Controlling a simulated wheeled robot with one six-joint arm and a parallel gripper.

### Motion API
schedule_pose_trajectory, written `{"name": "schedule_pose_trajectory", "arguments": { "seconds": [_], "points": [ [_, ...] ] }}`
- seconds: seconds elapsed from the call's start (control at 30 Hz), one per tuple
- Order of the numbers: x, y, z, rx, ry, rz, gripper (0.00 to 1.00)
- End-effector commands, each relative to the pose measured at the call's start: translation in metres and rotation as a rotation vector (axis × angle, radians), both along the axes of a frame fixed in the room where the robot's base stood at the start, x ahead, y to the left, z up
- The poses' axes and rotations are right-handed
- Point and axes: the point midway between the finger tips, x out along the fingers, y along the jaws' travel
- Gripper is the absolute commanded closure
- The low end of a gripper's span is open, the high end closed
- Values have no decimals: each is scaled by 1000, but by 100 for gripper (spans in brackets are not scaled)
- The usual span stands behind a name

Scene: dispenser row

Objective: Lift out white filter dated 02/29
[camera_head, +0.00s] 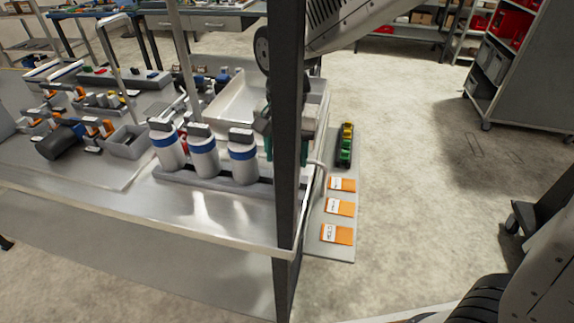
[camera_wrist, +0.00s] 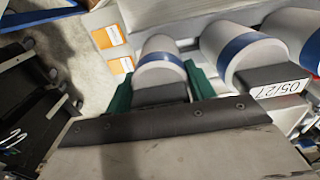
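Three white filters with blue bands and dark caps stand upright in a row in the head view: left (camera_head: 166,150), middle (camera_head: 204,160) and right (camera_head: 243,168). My gripper, right of these and partly behind a dark post, has green fingers. In the wrist view my gripper (camera_wrist: 160,82) has its fingers on either side of a white filter (camera_wrist: 160,72) with a dark cap. I cannot tell whether they touch it; its date is not visible. The neighbouring filter (camera_wrist: 222,38) has a label (camera_wrist: 279,89) reading 05/27, upside down. Another filter (camera_wrist: 296,20) is beyond it. No 02/29 label is readable.
The dark post (camera_head: 287,110) stands in front of my gripper in the head view. A grey side shelf (camera_head: 322,243) holds several orange-and-white cards (camera_head: 340,235) and a green-and-yellow item (camera_head: 345,146). A grey bin (camera_head: 126,144) and small parts crowd the bench's left.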

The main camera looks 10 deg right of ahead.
Motion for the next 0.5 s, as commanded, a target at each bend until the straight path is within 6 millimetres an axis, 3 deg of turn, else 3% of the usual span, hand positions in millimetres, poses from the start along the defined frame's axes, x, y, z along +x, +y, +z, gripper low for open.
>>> {"name": "schedule_pose_trajectory", "arguments": {
  "seconds": [0.27, 0.5],
  "points": [
    [0, 0, 3, 2, -2, 0, 76],
    [1, 1, 40, 3, -5, 0, 76]
  ]
}}
